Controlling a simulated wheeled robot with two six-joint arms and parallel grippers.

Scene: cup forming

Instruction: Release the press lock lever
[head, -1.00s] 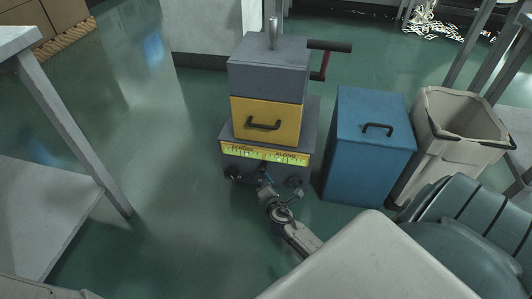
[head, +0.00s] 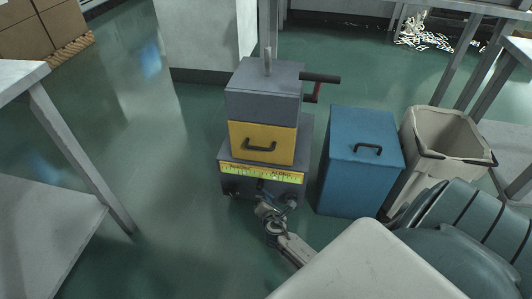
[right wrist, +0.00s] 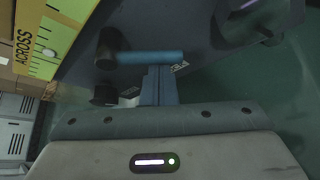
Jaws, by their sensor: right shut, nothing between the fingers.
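The grey press (head: 265,100) stands upright on the floor, with a yellow drawer-like front and a yellow-green scale strip (head: 262,172) below it. In the right wrist view a short blue bar (right wrist: 155,57) runs sideways from a dark round knob (right wrist: 110,42) on the press's front; it looks like the lock lever. My right gripper (head: 264,209) is at the press's lower front. Its fingers (right wrist: 158,70) are shut and empty, with tips close against the bar's underside in the wrist view; I cannot tell if they touch. My left gripper is out of view.
A blue box (head: 360,160) and a beige bin (head: 445,145) stand right of the press. A crank with a red arm (head: 312,92) juts from the press's right side. A grey table (head: 50,180) is at the left; open floor lies between it and the press.

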